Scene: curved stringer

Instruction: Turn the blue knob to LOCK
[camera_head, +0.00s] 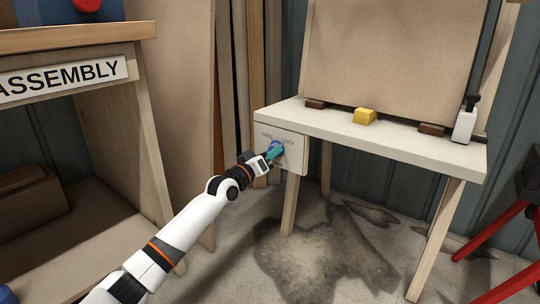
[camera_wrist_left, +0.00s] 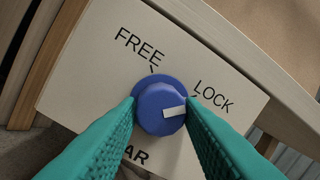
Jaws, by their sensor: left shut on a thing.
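The blue knob (camera_wrist_left: 152,100) sits on a pale panel (camera_wrist_left: 82,72) marked FREE and LOCK, with a partly hidden word ending in "AR" below. Its white pointer points right, close to the LOCK tick and slightly below it in the left wrist view. My left gripper (camera_wrist_left: 161,113) has its teal fingers on both sides of the knob, shut on it. In the head view, my left gripper (camera_head: 273,152) reaches the panel (camera_head: 294,158) at the table's left front and hides most of the knob. My right gripper is not in view.
The panel hangs from a white-topped table (camera_head: 400,142) with a large upright board (camera_head: 395,50), a yellow block (camera_head: 365,116) and a white clamp-like device (camera_head: 465,122). A wooden ASSEMBLY bench (camera_head: 150,150) stands left. A red-legged stand (camera_head: 495,235) is at right.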

